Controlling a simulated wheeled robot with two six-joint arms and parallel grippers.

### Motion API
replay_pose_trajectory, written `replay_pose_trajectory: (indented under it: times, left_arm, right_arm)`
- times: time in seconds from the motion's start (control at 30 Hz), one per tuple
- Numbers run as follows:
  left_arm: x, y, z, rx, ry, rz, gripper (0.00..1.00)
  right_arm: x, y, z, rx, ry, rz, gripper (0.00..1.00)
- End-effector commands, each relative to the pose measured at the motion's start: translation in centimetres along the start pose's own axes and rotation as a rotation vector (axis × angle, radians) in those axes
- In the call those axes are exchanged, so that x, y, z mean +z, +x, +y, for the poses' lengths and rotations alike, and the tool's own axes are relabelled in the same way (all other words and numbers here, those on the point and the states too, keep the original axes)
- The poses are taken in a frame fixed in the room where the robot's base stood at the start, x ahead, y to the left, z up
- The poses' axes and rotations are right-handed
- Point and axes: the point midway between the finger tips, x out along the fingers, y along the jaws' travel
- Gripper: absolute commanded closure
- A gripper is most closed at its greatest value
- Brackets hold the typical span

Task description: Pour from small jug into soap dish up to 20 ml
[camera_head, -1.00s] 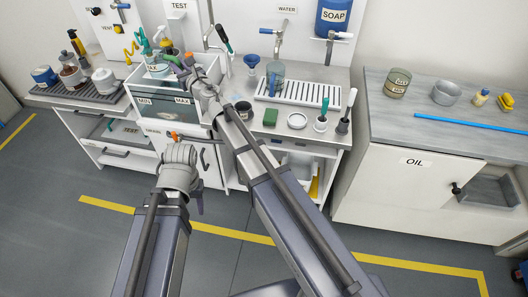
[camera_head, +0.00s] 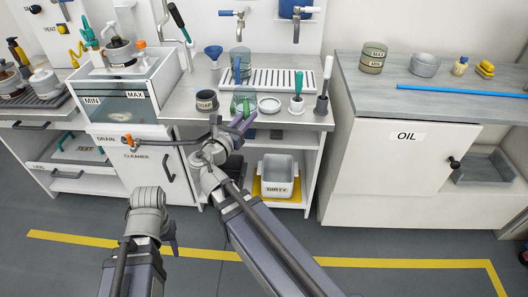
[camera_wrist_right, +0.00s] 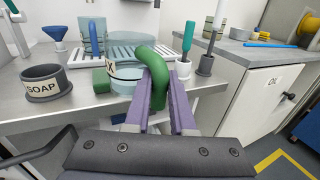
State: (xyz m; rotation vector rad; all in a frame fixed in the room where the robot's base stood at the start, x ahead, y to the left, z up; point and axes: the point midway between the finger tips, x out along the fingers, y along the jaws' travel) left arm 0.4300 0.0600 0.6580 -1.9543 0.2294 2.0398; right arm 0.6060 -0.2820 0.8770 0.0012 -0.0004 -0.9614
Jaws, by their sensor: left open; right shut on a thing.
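The small jug is clear glass with a green handle and a dark-marked label; it is in the right wrist view (camera_wrist_right: 124,76) and the head view (camera_head: 243,94). My right gripper (camera_head: 243,119) is shut on the green handle (camera_wrist_right: 157,78) and holds the jug about upright at the counter's front edge. Its liquid level cannot be read. The soap dish (camera_head: 207,101), a dark round bowl labelled SOAP, stands just left of the jug; it also shows in the right wrist view (camera_wrist_right: 45,83). My left gripper (camera_head: 172,239) is open and empty, low in front of the cabinet, mostly hidden by its wrist.
A green block (camera_wrist_right: 101,81) lies behind the jug. A blue funnel (camera_head: 214,54) and a glass on the drain rack (camera_head: 283,79) are behind. A glass tank (camera_head: 120,98) is left.

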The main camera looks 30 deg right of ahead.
Motion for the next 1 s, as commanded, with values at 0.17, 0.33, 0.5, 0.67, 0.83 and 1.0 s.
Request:
replay_pose_trajectory:
  times: [0.17, 0.33, 0.5, 0.67, 0.83, 1.0]
  left_arm:
    - [-0.2, 2.9, 0.3, 0.000, 0.000, 0.000, 0.50]
    - [-0.2, 3.4, 0.3, 0.000, 0.000, 0.000, 0.50]
    - [-0.2, 3.2, 0.3, 0.000, 0.000, 0.000, 0.50]
    - [-0.1, 2.2, 0.2, 0.000, 0.000, 0.000, 0.50]
    - [0.0, 0.5, 0.1, 0.000, 0.000, 0.000, 0.50]
    - [0.1, -1.1, -0.1, 0.000, 0.000, 0.000, 0.50]
  right_arm:
    - [-2.9, -0.9, -4.7, -0.143, 0.000, -0.001, 1.00]
    - [-3.4, -1.3, -6.3, -0.198, 0.000, -0.001, 1.00]
    - [-3.2, -1.3, -6.4, -0.205, -0.001, 0.001, 1.00]
    - [-2.7, -1.1, -6.3, -0.205, -0.011, 0.022, 1.00]
    - [-1.9, -0.7, -6.1, -0.203, -0.035, 0.065, 1.00]
    - [-1.3, -0.3, -5.9, -0.203, -0.060, 0.115, 1.00]
